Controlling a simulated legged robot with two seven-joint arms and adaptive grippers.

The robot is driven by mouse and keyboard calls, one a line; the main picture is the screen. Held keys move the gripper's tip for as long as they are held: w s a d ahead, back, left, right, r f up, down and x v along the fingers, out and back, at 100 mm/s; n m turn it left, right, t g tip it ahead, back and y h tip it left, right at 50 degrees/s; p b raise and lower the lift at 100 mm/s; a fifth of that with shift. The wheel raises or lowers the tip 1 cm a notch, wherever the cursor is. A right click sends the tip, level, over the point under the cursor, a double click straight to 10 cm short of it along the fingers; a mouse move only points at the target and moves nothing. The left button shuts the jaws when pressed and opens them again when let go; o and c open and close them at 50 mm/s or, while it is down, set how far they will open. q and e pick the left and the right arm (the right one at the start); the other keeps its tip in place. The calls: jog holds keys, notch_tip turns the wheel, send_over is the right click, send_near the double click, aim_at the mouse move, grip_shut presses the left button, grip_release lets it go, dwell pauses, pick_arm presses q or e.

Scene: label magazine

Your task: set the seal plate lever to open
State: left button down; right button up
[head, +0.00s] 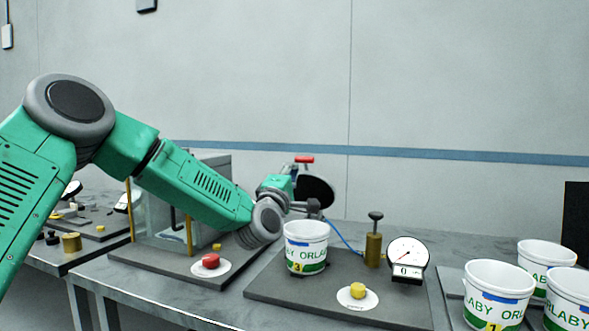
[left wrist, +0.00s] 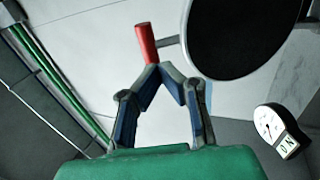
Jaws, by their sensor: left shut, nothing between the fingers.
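The red lever handle (head: 304,159) stands above a black round disc (head: 316,192), behind the labelled bucket. I take the disc for the seal plate. My left gripper (head: 294,172) is just left of the disc and below the handle, its fingers mostly hidden in the head view. In the left wrist view the red handle (left wrist: 147,42) is just beyond the closed fingertips of the left gripper (left wrist: 160,70), very close; I cannot tell whether they touch. The black disc (left wrist: 240,35) is to the right there. My right gripper is not in view.
A white bucket (head: 306,247) stands on the grey base plate (head: 400,311), near a yellow button (head: 357,291), a brass post (head: 374,250) and a dial gauge (head: 408,254). A red button (head: 211,261) is left. More buckets (head: 498,294) stand at the right.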

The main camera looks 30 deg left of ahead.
aim_at(310, 161)
pick_arm(q)
jog(key=d, duration=0.1)
jog(key=w+d+r, duration=0.1)
jog(key=shift+w+d+r, duration=0.25)
jog(key=shift+d, duration=0.3)
jog(key=shift+w+a+f+p, duration=0.15)
jog(key=shift+a+p, duration=0.35)
jog(key=shift+a, duration=1.15)
jog(key=w+r+g+p, duration=0.1)
jog(key=p, duration=0.1)
jog(key=w+d+r+p, duration=0.1)
jog(key=p, duration=0.1)
jog(key=w+d+r+g+h+p, duration=0.1)
jog(key=r+p, duration=0.1)
jog(key=shift+w+g+p, duration=0.3)
jog(key=shift+w+p, duration=0.05)
jog(key=w+a+g+p, duration=0.2)
jog(key=w+p, duration=0.3)
jog(key=p, duration=0.4)
jog(key=shift+w+r+g+h, duration=0.4)
jog(key=shift+r+g, duration=0.05)
jog(key=shift+g, duration=0.15)
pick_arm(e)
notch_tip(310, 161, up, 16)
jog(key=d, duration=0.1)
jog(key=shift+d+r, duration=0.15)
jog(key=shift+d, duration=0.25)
pick_arm(q)
jog(key=shift+a, duration=0.15)
